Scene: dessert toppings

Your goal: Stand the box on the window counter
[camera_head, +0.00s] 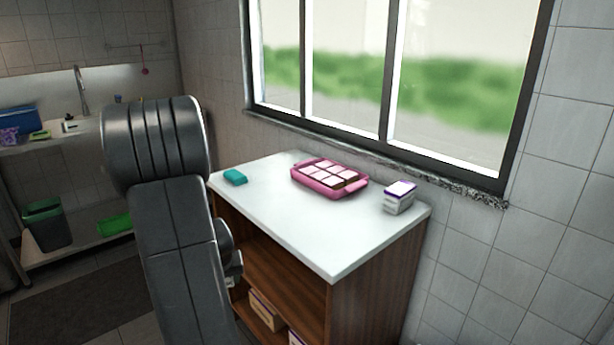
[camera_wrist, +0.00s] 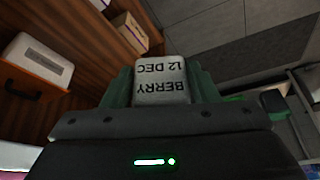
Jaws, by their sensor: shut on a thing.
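My gripper (camera_wrist: 161,88) is shut on a pale box (camera_wrist: 161,68) in the wrist view. The box face reads "BERRY 12 DEC" upside down in that picture, and its lower part is hidden between the green fingers. In the head view my arm covers the left foreground, and the held box cannot be made out there. The window counter (camera_head: 300,235) has a white top under the window. A white and purple box (camera_head: 399,198) stands near its right end, apart from my gripper.
On the counter are a pink tray (camera_head: 356,189) of dessert squares and a small teal item (camera_head: 235,177). The counter's front middle is clear. Boxes lie on the shelf below (camera_head: 265,312). In the wrist view, a white box (camera_wrist: 40,62) and a cardboard one (camera_wrist: 131,32) show beside wood.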

